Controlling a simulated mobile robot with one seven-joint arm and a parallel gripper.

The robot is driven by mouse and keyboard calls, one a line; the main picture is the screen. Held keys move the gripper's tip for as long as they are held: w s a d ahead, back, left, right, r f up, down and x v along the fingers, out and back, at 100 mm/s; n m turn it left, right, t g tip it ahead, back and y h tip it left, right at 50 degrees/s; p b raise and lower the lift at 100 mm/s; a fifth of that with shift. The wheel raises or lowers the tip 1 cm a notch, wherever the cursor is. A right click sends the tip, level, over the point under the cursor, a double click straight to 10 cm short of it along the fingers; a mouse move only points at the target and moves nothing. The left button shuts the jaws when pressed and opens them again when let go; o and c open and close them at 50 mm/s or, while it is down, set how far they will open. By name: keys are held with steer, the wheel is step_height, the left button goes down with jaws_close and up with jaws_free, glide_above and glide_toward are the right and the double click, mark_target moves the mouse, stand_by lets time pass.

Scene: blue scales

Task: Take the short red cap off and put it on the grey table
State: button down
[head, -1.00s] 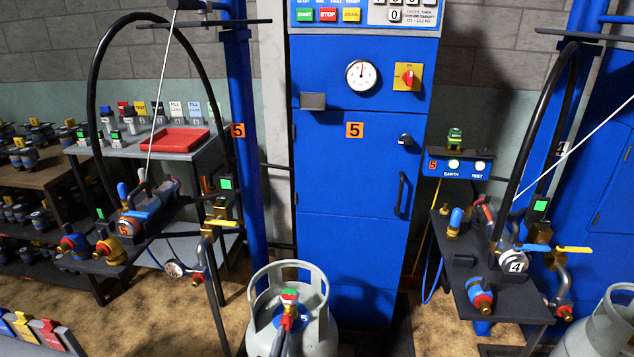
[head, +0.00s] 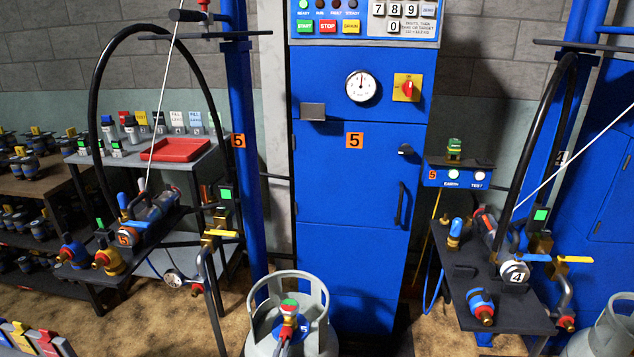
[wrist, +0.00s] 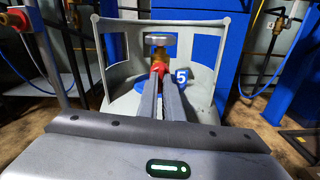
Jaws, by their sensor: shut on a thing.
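The short red cap (wrist: 159,69) sits at the side of the brass valve under a round grey handwheel (wrist: 160,40) in the wrist view. The valve tops a grey gas cylinder (head: 262,316) with an open collar and a blue "5" label. My gripper (wrist: 160,78) reaches in through the collar's opening, its fingers shut on the cap. The cap also shows in the head view (head: 288,327), just under the green-topped handwheel. Whether it is still seated on the valve cannot be told. The grey table (head: 204,155) stands at the left, behind the filling bench.
A red tray (head: 175,149) and a back row of small fittings and labelled blocks occupy the grey table. A dark bench with hoses and valves (head: 140,222) stands in front of it, beside a blue post (head: 240,120). A blue cabinet (head: 355,200) rises behind the cylinder.

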steer(key=shift+n, duration=0.3)
steer(key=shift+n, duration=1.7)
steer(key=n, duration=0.3)
steer(key=shift+n, duration=0.3)
steer(key=n, duration=0.3)
steer(key=shift+s, duration=0.1)
steer(key=shift+n, duration=0.3)
